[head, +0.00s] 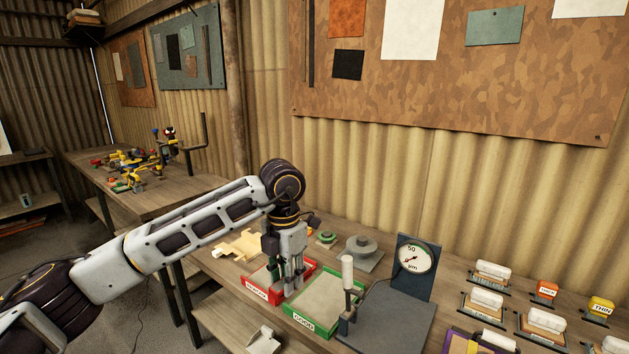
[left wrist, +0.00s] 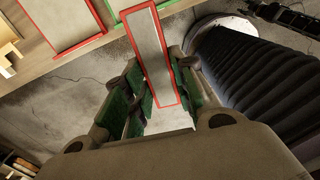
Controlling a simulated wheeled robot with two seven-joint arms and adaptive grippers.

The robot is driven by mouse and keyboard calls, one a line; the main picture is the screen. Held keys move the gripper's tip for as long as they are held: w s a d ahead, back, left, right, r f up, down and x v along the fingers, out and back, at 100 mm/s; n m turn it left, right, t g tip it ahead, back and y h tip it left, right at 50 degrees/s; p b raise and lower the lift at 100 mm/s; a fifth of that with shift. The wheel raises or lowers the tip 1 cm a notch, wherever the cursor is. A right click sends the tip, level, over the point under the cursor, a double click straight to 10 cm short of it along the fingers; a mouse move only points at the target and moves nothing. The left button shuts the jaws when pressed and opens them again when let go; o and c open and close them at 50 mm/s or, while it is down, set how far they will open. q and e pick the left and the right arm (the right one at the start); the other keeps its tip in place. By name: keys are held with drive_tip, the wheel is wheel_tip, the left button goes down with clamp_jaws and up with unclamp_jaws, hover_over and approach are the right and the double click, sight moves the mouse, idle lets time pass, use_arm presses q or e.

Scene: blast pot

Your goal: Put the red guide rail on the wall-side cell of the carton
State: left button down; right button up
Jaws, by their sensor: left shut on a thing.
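My left gripper (head: 290,292) points down at the workbench, with its fingertips low by the red tray. In the left wrist view, the left gripper (left wrist: 170,95) is closed around a long, narrow grey piece with red edges, which appears to be the red guide rail (left wrist: 151,45). Its near end lies between the fingers and its far end runs to the top of the picture. In the head view the fingers largely hide it. I cannot clearly make out the carton or its wall-side cell. My right gripper is not in view.
A red tray (head: 249,292) and a green tray marked GOOD (head: 297,319) stand close beside the gripper. A dial gauge (head: 414,258) with a lever stands to the right. A cream notched piece (head: 238,246) lies behind. Several labelled blocks fill the right end.

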use_arm(q)
drive_tip(key=f+m, duration=0.1)
drive_tip(key=a+m, duration=0.1)
drive_tip(key=shift+w+a+f+m, duration=0.2)
drive_tip(key=shift+w+f+m, duration=0.15)
drive_tip(key=shift+f+m, duration=0.05)
drive_tip(key=m, duration=0.1)
drive_tip(key=a+f+m, duration=0.1)
drive_tip(key=f+m, duration=0.1)
drive_tip(key=shift+w+a+f, duration=0.15)
drive_tip(key=shift+w+a, duration=0.1)
drive_tip(key=shift+a, duration=0.15)
drive_tip(key=a+f+m+p, duration=0.2)
drive_tip(key=a+f+m, duration=1)
drive_tip(key=m, duration=1)
drive_tip(key=shift+s+a+f, duration=0.2)
drive_tip(key=shift+a+f, duration=0.05)
drive_tip(key=shift+f, duration=0.75)
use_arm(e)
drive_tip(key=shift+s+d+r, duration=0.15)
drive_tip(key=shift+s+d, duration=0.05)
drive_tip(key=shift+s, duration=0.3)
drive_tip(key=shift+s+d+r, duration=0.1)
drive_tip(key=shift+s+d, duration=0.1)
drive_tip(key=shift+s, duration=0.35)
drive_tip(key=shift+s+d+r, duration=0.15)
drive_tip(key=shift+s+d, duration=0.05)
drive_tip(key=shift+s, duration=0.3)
